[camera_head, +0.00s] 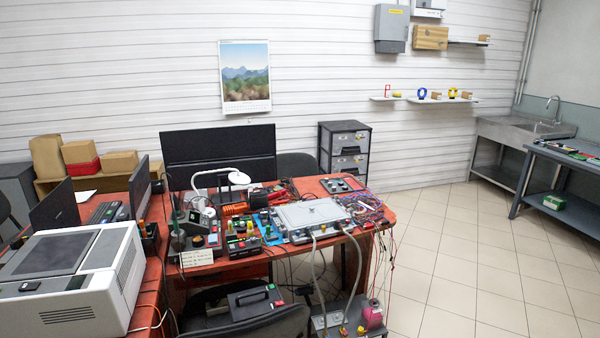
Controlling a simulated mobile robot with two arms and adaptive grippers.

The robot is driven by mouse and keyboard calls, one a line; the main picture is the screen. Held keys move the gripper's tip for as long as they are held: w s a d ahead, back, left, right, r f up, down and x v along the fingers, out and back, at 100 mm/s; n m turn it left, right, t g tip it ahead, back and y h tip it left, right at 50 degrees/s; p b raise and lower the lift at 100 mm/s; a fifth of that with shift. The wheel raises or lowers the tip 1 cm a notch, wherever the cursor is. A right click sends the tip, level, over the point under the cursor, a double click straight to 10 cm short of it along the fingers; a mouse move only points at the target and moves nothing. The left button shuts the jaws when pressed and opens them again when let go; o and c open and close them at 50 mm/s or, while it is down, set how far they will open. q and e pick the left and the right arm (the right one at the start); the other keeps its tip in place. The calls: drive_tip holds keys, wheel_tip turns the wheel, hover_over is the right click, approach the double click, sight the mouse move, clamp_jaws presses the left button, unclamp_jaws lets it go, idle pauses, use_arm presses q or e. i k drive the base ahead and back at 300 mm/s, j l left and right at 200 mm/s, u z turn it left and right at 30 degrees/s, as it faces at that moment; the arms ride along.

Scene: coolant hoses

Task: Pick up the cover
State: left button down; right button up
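A flat light-grey plate that looks like the cover (301,214) lies on top of a low unit near the right end of the red desk (197,258). It has a small raised part near its middle. Two pale hoses (357,262) hang from the front of this unit, over the desk edge, to equipment (340,318) near the floor. Neither of my grippers is in view.
Wires and small devices crowd the desk around the plate. A monitor (217,151) and a white lamp (238,177) stand behind left. A chair (262,322) stands in front. A large white machine (75,278) fills the left foreground. The tiled floor (465,270) at right is clear.

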sight(314, 212)
drive_tip(key=z, duration=0.4)
drive_tip(key=i+l+z, duration=0.2)
drive_tip(key=i+z, duration=0.75)
drive_tip(key=i+l+z, duration=0.1)
drive_tip(key=i+z, duration=0.2)
drive_tip(key=i, duration=0.7)
drive_tip(key=i+j+z, duration=0.25)
drive_tip(key=i, duration=0.8)
drive_tip(key=i+j+u, duration=0.15)
drive_tip(key=i+u, duration=0.7)
drive_tip(key=i+l+u, duration=0.15)
drive_tip(key=i+u, duration=0.25)
drive_tip(key=i+l+u, duration=0.45)
drive_tip(key=i+j+u, duration=0.1)
drive_tip(key=i+u, duration=0.25)
drive_tip(key=i, duration=0.55)
drive_tip(key=i+l+u, duration=0.15)
drive_tip(key=i+u, duration=0.2)
drive_tip(key=i, duration=0.55)
drive_tip(key=i+u, duration=0.1)
drive_tip(key=u, duration=1.8)
